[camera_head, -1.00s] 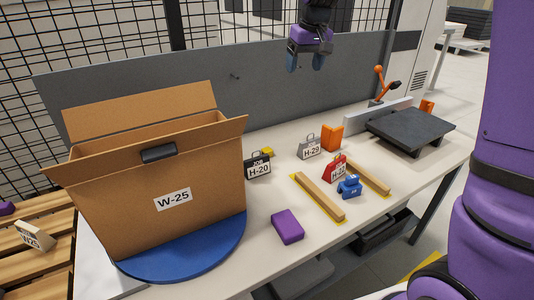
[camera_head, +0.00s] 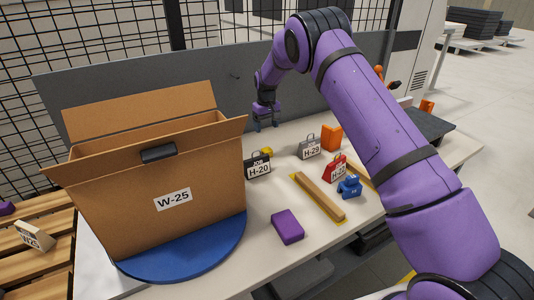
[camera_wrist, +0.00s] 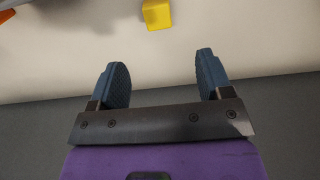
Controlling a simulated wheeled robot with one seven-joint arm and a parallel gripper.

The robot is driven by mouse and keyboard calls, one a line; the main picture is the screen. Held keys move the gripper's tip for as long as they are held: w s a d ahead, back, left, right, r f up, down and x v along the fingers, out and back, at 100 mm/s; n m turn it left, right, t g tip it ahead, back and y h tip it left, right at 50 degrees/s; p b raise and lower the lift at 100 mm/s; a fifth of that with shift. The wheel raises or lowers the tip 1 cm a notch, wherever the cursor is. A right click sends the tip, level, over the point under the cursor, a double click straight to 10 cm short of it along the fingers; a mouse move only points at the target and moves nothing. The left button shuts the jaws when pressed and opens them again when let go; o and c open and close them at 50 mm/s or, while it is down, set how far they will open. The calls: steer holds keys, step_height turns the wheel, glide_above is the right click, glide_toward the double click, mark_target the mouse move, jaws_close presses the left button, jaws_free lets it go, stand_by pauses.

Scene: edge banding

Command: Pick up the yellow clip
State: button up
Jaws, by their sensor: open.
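The yellow clip (camera_head: 267,152) lies on the white table behind the black H-20 weight, which partly hides it in the head view. In the wrist view the yellow clip (camera_wrist: 156,14) shows at the top edge, beyond the fingertips and cut off by the frame. My gripper (camera_head: 266,126) hangs above the back part of the table, near the grey panel, with its fingers down. In the wrist view my gripper (camera_wrist: 162,75) has its two blue fingers spread apart with nothing between them.
A black H-20 weight (camera_head: 258,168) stands just in front of the clip. A grey weight (camera_head: 309,148) and an orange block (camera_head: 331,137) stand to the right. A large cardboard box (camera_head: 130,200) stands at the left. The grey panel (camera_head: 225,85) runs behind the table.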

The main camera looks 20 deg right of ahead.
mark_target(267, 149)
steer(key=f, duration=0.7)
steer(key=shift+w+a+f, duration=0.1)
steer(key=shift+w+f, duration=0.05)
steer(key=shift+w, duration=0.05)
steer(key=shift+s+d+f, duration=0.1)
steer(key=shift+d+f, duration=0.05)
steer(key=shift+f, duration=1.15)
steer(key=shift+d+f, duration=0.1)
steer(key=shift+f, duration=1.2)
steer(key=c, duration=1)
steer(key=shift+r, duration=0.15)
